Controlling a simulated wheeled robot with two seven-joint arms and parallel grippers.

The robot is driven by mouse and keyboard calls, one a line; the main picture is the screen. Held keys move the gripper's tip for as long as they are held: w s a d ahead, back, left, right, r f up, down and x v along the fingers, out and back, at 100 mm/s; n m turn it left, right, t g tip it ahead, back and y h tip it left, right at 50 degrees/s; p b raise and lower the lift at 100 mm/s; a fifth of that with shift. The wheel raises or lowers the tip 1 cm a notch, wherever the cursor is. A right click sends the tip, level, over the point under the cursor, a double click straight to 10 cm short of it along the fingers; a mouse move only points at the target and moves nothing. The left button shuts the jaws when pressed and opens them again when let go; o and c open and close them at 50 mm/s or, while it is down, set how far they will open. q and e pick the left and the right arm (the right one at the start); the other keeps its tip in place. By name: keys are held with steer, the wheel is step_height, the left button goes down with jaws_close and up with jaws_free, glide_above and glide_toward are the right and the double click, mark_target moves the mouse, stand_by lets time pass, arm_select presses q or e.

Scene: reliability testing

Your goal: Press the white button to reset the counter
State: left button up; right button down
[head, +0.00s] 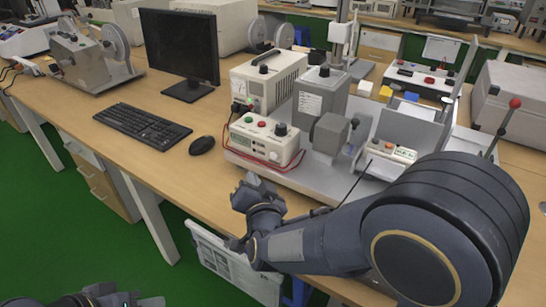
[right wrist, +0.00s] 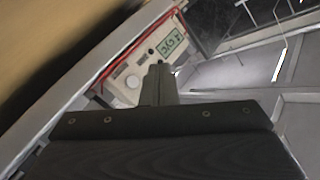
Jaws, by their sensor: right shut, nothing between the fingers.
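My right gripper (head: 243,197) is shut and empty above the table's front edge, just in front of the cream box with knobs. Its closed fingers (right wrist: 158,84) show in the right wrist view, pointing at a pale box with a digital display (right wrist: 170,43). A round white button (right wrist: 133,81) shows on that box, left of the fingertips; the fingers look apart from it. In the head view a small white box (head: 392,150) with an orange button and a greenish display sits on the grey test rig. My left gripper (head: 115,297) shows only partly at the bottom edge; its jaws are unclear.
The cream box with knobs (head: 265,138) and a meter unit (head: 268,80) stand left of the rig motor (head: 320,95). A keyboard (head: 142,126), mouse (head: 202,145) and monitor (head: 182,48) are further left. The table is clear between the mouse and its front edge.

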mark_target(274, 156)
steer(key=shift+w+d+b, duration=0.4)
steer(key=shift+w+d, duration=0.55)
steer(key=shift+w, duration=0.3)
steer(key=shift+w+d+b, duration=0.35)
steer(key=shift+w+d, duration=0.6)
steer(key=shift+w, duration=0.3)
steer(key=shift+w+d, duration=0.2)
steer(key=shift+w, duration=0.15)
steer(key=shift+w+d+b, duration=0.25)
steer(key=shift+w+b, duration=0.05)
steer(key=shift+b, duration=0.15)
stand_by(0.6)
stand_by(0.4)
steer(key=shift+s+a, duration=0.5)
steer(key=shift+s, duration=0.15)
steer(key=shift+s, duration=0.1)
